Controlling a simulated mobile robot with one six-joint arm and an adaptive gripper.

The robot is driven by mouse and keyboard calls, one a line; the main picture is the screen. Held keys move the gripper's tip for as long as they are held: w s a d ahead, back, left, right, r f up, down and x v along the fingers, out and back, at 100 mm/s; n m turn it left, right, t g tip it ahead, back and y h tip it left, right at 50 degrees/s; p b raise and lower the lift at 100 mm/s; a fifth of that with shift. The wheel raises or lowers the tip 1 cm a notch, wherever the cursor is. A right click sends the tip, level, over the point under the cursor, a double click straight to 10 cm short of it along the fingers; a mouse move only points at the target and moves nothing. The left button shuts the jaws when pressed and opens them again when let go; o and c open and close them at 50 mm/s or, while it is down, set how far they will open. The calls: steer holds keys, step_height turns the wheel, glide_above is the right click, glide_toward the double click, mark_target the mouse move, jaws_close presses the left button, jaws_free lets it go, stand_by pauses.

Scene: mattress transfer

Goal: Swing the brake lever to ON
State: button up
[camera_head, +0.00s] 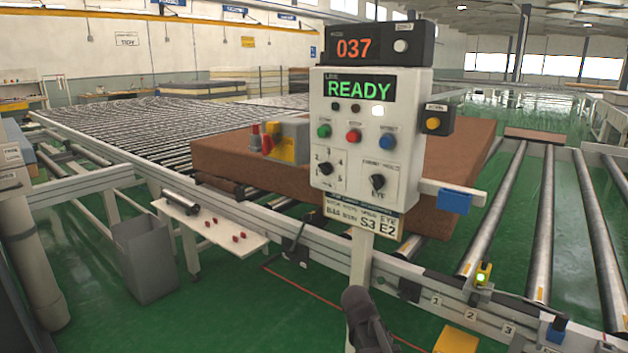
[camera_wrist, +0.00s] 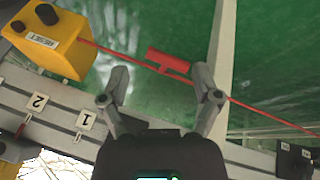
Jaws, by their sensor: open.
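No part labelled as the brake lever can be made out in either view. I cannot tell how far the handle is in depth. In the head view, a dark part of my arm (camera_head: 366,318) shows at the bottom centre, in front of the panel post. The gripper's fingertips are not clear there.
A yellow RESET box (camera_wrist: 45,42) is at upper left in the wrist view. A control panel (camera_head: 348,205) showing READY stands on a post. Behind it a brown mattress (camera_head: 225,155) lies on rollers. A grey bin (camera_head: 145,262) stands left. The green floor (camera_head: 215,318) is open at lower left.

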steer(key=s+f+n+g+y, duration=0.2)
steer(key=s+f+n+y, duration=0.15)
steer(key=s, duration=0.85)
step_height(320, 180, up, 29)
steer(key=p, duration=2.7)
steer(key=shift+w+r+y+p, duration=0.2)
steer(key=shift+w+y+p, duration=0.05)
steer(key=shift+y+p, duration=0.2)
